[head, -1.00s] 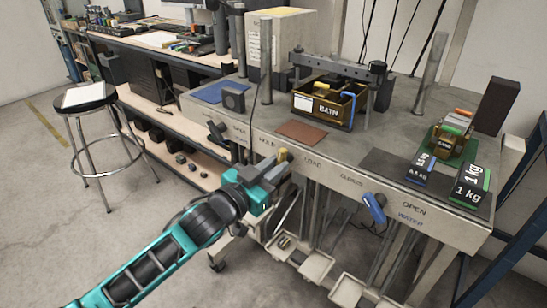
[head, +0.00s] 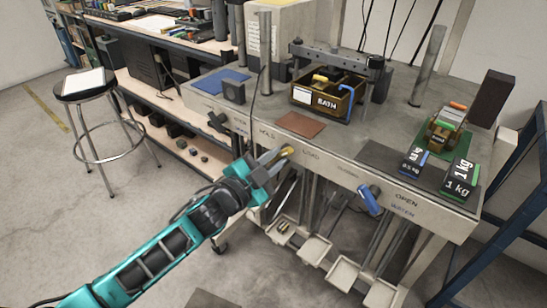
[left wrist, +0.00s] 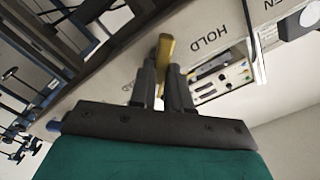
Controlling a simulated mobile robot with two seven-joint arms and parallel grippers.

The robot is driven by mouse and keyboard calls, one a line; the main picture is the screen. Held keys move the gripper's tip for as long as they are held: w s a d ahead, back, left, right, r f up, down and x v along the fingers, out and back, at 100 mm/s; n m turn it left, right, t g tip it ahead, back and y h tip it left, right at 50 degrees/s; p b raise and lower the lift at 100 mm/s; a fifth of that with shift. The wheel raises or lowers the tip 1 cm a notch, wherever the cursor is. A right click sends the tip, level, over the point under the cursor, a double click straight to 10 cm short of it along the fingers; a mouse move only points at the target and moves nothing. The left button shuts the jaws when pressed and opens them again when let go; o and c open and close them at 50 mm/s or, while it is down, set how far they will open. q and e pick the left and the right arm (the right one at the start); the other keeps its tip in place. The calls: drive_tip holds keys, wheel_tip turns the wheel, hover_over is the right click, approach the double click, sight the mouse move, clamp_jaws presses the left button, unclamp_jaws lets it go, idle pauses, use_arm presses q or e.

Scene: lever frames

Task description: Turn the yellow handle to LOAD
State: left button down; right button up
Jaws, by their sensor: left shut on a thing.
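The yellow handle (head: 287,151) is on the front face of the grey bench, between the HOLD label (head: 267,133) and the LOAD label (head: 311,152). Its visible end leans right, toward LOAD. My left gripper (head: 275,159) is shut on the handle. In the left wrist view the yellow handle (left wrist: 164,52) stands between the two dark fingers (left wrist: 163,75), with HOLD (left wrist: 209,41) to its right. The fingers hide the handle's lower part. My right gripper is not in view.
A blue handle (head: 369,199) sits farther right on the same front, near OPEN and WATER. The BATH box (head: 322,103), a brown mat (head: 301,124) and black weights (head: 459,182) are on the bench top. Pale trays (head: 314,249) hang below. A stool (head: 84,90) stands left.

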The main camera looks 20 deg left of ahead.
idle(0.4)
use_arm(q)
drive_tip(key=c, duration=1.1)
unclamp_jaws()
drive_tip(key=v, duration=1.3)
drive_tip(key=shift+r, duration=0.1)
drive_tip(key=s+d+f+n+g+y, duration=0.1)
drive_tip(key=s+f+n+g, duration=0.1)
drive_tip(key=f, duration=0.3)
drive_tip(key=s+d+f+n+g+y+p, duration=0.1)
drive_tip(key=s+f+n+g, duration=0.1)
drive_tip(key=s+f+n, duration=0.2)
drive_tip(key=s+d+f+n+g+y+p, duration=0.1)
drive_tip(key=s+f+n+g+y, duration=0.1)
drive_tip(key=f, duration=0.5)
drive_tip(key=shift+s+f+n, duration=0.2)
drive_tip(key=shift+s+n, duration=0.2)
drive_tip(key=shift+n, duration=0.2)
drive_tip(key=shift+s+f+n, duration=0.2)
drive_tip(key=shift+s+n, duration=0.25)
drive_tip(key=shift+n, duration=0.15)
